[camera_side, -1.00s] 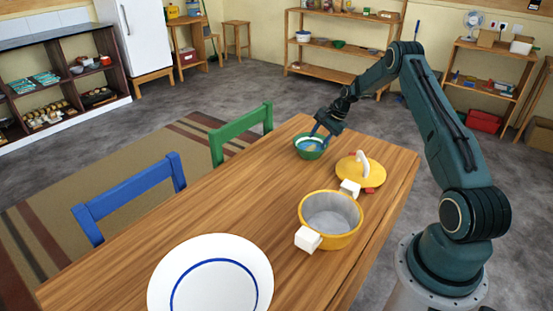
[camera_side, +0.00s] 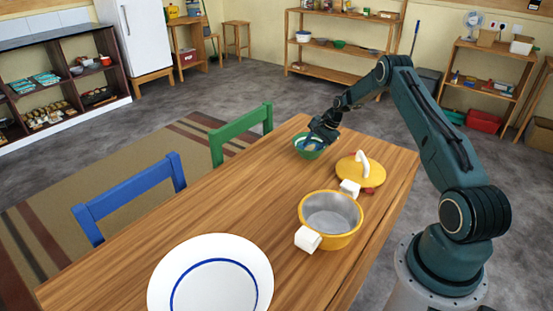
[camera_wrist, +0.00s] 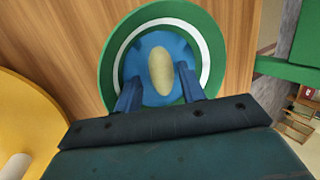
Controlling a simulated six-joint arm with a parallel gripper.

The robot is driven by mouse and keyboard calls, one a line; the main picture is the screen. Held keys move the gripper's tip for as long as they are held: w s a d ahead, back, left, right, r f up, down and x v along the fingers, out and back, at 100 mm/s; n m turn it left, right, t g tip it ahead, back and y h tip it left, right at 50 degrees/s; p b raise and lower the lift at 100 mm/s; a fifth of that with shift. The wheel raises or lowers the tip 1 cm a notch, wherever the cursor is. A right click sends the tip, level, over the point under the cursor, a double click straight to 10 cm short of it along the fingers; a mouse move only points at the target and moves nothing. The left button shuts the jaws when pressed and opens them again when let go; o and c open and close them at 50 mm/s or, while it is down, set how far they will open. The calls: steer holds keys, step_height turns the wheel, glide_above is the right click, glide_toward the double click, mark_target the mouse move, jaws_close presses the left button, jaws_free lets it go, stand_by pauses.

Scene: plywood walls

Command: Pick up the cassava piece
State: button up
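The cassava piece (camera_wrist: 161,71) is a pale yellow, elongated oval lying in a bowl (camera_wrist: 110,62) that is green outside with a white ring and a blue middle. The bowl (camera_side: 300,152) stands near the far end of the wooden table in the side view. My gripper (camera_wrist: 158,85) is open, with its two blue fingers apart on either side of the cassava's lower end in the wrist view. I cannot tell whether the fingers touch it. In the side view my gripper (camera_side: 311,143) is down at the bowl and hides the cassava.
A yellow lid (camera_side: 358,174) with a white handle lies beside the bowl. A yellow pot (camera_side: 331,220) with white handles and a large white plate (camera_side: 210,280) stand nearer. Green (camera_side: 241,137) and blue (camera_side: 130,199) chairs line the table's left side. Bare wood lies left of the pot.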

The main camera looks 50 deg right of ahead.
mark_target(313, 148)
steer(key=shift+s+a+f, duration=0.15)
steer(key=shift+a+f, duration=0.1)
steer(key=shift+f, duration=0.2)
steer(key=c, duration=0.8)
steer(key=shift+o, duration=0.2)
steer(key=shift+r, duration=0.1)
step_height(313, 148, up, 20)
steer(key=shift+d+r, duration=0.15)
steer(key=shift+d, duration=0.05)
